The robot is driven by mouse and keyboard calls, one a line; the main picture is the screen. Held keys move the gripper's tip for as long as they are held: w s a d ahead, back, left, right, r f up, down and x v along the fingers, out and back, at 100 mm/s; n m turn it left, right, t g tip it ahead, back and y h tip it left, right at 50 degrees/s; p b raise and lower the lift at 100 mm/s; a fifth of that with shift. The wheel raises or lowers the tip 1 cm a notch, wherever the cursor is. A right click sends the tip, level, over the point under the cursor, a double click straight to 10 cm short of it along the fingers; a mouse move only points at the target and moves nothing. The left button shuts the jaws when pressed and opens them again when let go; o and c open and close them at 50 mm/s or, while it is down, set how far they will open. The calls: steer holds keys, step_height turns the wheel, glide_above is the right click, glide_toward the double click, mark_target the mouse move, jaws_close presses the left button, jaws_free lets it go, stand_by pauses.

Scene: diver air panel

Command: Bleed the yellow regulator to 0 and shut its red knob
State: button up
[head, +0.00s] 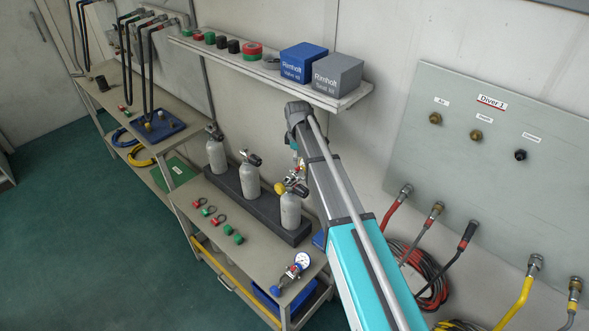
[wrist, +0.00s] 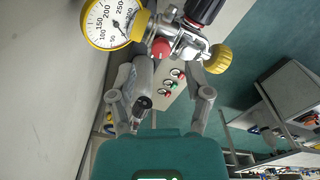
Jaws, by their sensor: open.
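The yellow regulator stands on the rightmost grey cylinder; its yellow part (head: 280,188) shows in the head view, partly behind my arm. In the wrist view its yellow-rimmed gauge (wrist: 111,24) is at the top left. The needle seems to point lower right, past the 50 mark; the exact reading is too small. The red knob (wrist: 160,49) sits right of the gauge, with a yellow knob (wrist: 217,58) further right and a black knob (wrist: 204,10) above. My gripper (wrist: 162,96) is open, fingers apart, below the regulator in that view and not touching it.
Two more cylinders (head: 216,153) stand in the black rack. Small red and green caps (head: 215,220) and a blue gauge regulator (head: 298,265) lie on the bench. A shelf with blue (head: 303,63) and grey (head: 337,76) boxes hangs above. The hose panel (head: 480,170) is at right.

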mark_target(297, 169)
steer(key=shift+f+b, duration=1.3)
steer(key=shift+f, duration=0.35)
jaws_close()
steer(key=shift+a, duration=0.45)
steer(key=shift+d, duration=0.4)
steer(key=shift+d+m, duration=0.1)
steer(key=shift+m, duration=0.2)
